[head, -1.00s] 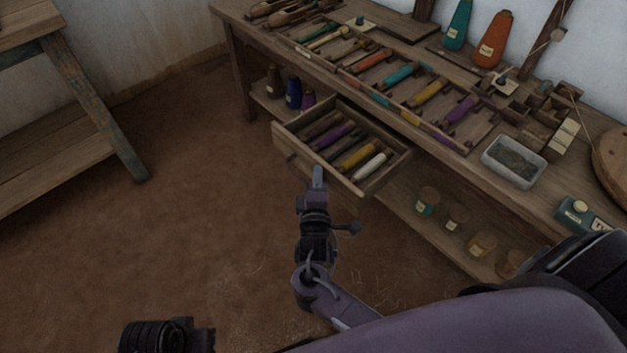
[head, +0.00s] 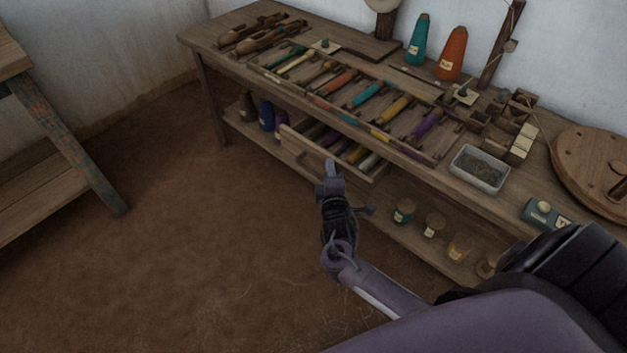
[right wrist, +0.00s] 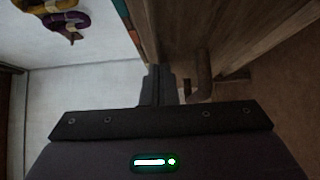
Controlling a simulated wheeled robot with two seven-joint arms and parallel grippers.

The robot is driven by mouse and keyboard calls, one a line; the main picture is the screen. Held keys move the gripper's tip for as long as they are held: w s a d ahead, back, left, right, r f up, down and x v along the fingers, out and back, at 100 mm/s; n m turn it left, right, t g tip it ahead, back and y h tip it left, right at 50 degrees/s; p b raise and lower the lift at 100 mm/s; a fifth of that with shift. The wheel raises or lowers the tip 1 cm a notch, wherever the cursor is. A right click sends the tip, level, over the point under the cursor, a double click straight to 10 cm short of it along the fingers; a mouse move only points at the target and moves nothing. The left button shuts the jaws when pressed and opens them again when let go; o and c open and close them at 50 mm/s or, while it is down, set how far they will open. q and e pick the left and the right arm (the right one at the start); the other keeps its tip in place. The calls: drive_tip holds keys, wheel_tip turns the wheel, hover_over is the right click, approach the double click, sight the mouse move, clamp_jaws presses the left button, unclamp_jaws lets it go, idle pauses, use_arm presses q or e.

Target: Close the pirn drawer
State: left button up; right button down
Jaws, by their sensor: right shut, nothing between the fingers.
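The pirn drawer (head: 305,149) stands partly pulled out under the front edge of the bench. Several coloured pirns (head: 354,154) lie inside it, partly hidden by the bench top. My right gripper (head: 331,168) is shut and empty, with its fingertips at the drawer's front, right of its small knob. In the right wrist view, the shut fingers (right wrist: 158,82) are close against a brown wooden face, with a knob-like piece (right wrist: 204,74) beside them. Whether they touch the wood, I cannot tell. My left gripper is out of view.
The wooden bench (head: 225,38) carries rows of coloured pirns, a grey tray (head: 480,169) and two cones, teal (head: 418,42) and orange (head: 452,55). Jars (head: 403,211) stand on the lower shelf. Another wooden bench (head: 62,140) is at left. The floor between is clear.

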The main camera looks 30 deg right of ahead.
sight(346, 163)
drive_tip(key=shift+w+d, duration=0.35)
drive_tip(key=shift+d, duration=0.65)
drive_tip(key=shift+w+d, duration=0.35)
drive_tip(key=shift+d, duration=0.6)
drive_tip(key=shift+w+d, duration=0.35)
drive_tip(key=shift+d, duration=0.65)
drive_tip(key=shift+a, duration=0.15)
